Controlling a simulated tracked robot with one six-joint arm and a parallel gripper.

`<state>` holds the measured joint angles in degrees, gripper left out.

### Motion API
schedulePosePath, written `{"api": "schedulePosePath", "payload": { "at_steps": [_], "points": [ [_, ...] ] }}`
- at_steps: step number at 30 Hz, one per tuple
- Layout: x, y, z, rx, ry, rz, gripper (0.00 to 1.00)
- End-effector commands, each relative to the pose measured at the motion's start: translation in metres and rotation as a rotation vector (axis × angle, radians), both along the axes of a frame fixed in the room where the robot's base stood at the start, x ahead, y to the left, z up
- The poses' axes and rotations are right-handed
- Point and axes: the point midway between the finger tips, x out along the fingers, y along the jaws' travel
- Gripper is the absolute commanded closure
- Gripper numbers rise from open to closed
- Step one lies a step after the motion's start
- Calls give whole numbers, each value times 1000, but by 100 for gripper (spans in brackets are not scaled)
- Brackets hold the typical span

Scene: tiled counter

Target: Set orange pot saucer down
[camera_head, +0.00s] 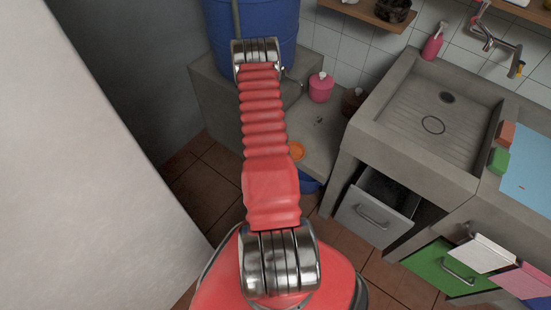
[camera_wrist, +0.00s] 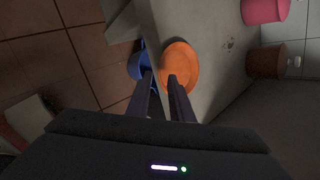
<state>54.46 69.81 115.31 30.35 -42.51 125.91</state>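The orange pot saucer (camera_head: 296,150) shows beside my red arm in the head view, at the edge of the low grey ledge. In the wrist view the round orange saucer (camera_wrist: 181,62) is just beyond my fingertips. My gripper (camera_wrist: 161,80) has its two dark fingers apart with a gap between them. The right finger overlaps the saucer's lower part in the picture, and the saucer's left rim lies in line with the gap. I cannot tell whether a finger touches it. My gripper is hidden behind my arm in the head view.
A blue container (camera_wrist: 138,65) stands low beside the ledge (camera_wrist: 215,70). A large blue barrel (camera_head: 262,28) is behind my arm. A sink counter (camera_head: 375,135) with an open drawer (camera_head: 372,222) is to the right.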

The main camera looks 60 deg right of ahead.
Motion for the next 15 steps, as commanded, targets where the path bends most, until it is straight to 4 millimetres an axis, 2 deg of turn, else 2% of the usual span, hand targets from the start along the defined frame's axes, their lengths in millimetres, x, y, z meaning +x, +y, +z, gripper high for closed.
{"api": "schedulePosePath", "payload": {
  "at_steps": [15],
  "points": [
    [-1,46,61,-1,-1,1,80]
  ]
}}
